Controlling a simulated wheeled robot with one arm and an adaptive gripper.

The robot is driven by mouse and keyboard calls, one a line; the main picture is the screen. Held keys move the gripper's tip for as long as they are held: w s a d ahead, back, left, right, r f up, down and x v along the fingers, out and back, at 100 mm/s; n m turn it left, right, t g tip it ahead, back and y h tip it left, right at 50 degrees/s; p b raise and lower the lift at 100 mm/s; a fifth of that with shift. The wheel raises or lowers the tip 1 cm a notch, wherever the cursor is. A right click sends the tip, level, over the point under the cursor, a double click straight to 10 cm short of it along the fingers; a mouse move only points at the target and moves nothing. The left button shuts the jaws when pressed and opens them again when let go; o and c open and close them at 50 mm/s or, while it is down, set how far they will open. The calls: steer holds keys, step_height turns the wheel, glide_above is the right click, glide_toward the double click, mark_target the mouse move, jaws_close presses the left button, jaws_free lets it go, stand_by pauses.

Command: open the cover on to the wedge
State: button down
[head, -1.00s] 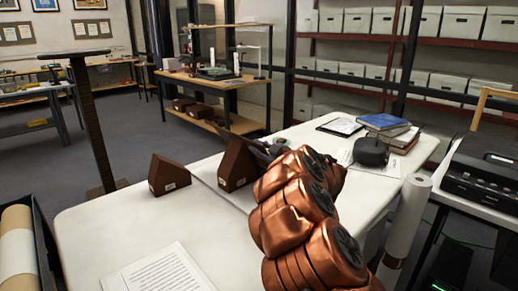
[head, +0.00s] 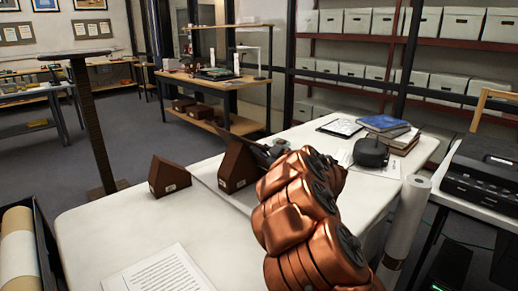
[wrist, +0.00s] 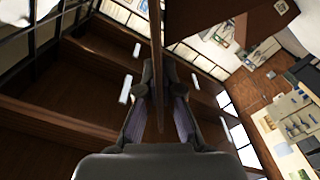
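In the wrist view my gripper (wrist: 158,72) has one finger on each side of a thin, dark brown panel, seen edge-on, which I take for the cover (wrist: 157,25). The fingers look closed against its two faces. In the head view my gripper (head: 270,150) is mostly hidden by my copper arm. A brown wedge (head: 238,168) with a white label stands just left of it on the white table. A second brown labelled wedge (head: 168,178) stands apart, further left. A brown labelled face (wrist: 250,22) also shows in the wrist view. What lies behind my arm is hidden.
The white table (head: 110,222) is clear at its left. A printed sheet (head: 160,272) lies at the front. Books (head: 385,125) and a black round object (head: 371,152) sit at the far right. A white roll (head: 408,215) stands beside the table's right edge.

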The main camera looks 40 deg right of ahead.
steer(key=shift+d+r+m+p, duration=0.3)
steer(key=shift+r+p, duration=0.2)
steer(key=shift+p, duration=0.4)
steer(key=d+p, duration=0.1)
steer(key=p, duration=0.1)
steer(key=m+p, duration=0.1)
steer(key=p, duration=0.1)
steer(key=shift+w+d+r, duration=0.2)
steer(key=shift+d+r, duration=0.1)
steer(key=shift+d, duration=0.05)
steer(key=shift+f, duration=0.15)
steer(key=c, duration=1.3)
jaws_free()
steer(key=shift+c, duration=0.2)
steer(key=s+d, duration=0.1)
steer(key=s, duration=1.1)
steer(key=shift+d, duration=0.35)
